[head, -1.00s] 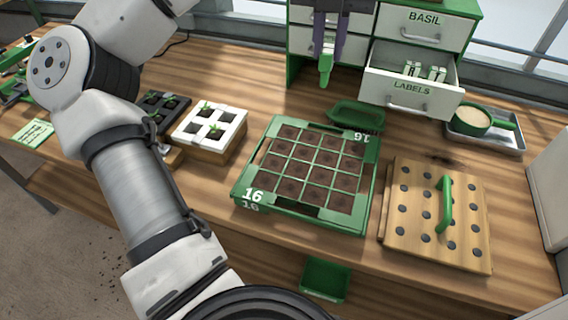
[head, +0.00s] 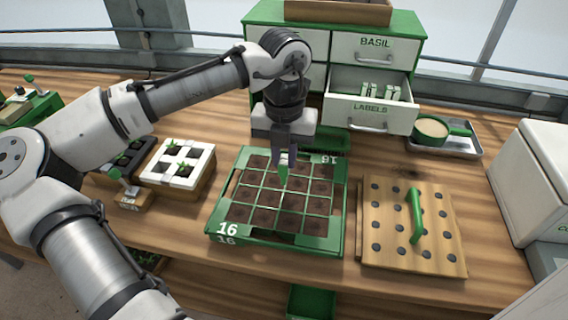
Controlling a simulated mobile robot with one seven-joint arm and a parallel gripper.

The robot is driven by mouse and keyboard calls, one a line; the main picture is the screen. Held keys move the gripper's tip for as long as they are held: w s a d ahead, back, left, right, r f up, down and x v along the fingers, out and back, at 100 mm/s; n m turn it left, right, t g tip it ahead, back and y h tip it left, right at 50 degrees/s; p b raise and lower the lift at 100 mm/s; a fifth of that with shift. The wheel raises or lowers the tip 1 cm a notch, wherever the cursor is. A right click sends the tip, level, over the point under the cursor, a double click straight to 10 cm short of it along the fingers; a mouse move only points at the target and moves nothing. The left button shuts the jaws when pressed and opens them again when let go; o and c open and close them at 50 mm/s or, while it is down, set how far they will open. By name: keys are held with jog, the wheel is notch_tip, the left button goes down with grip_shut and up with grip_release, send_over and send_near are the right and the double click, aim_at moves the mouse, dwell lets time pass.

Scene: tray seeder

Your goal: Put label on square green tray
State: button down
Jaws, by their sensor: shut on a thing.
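The square green tray (head: 214,224) sits on the bench in the middle, with a grid of soil-filled cells and white 16 marks at two corners. My gripper (head: 284,156) points down above the back middle part of the tray. It is shut on a small green label (head: 284,174), which hangs upright between the fingers with its tip pointing down. I cannot tell whether the tip touches the soil. Several more labels (head: 378,89) stand in the open drawer marked LABELS (head: 368,113).
A wooden board (head: 380,253) with dark holes and a green handle (head: 415,215) lies right of the tray. A white seedling tray (head: 150,176) is at left. A metal tray with a green scoop (head: 432,130) is back right. A green cabinet (head: 400,22) stands behind.

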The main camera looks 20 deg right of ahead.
aim_at(284, 159)
jog(key=shift+f, duration=1.6)
jog(key=shift+f, duration=0.1)
jog(key=c, duration=1.3)
grip_release()
jog(key=shift+c, duration=0.2)
notch_tip(284, 159, up, 12)
jog(key=b, duration=0.1)
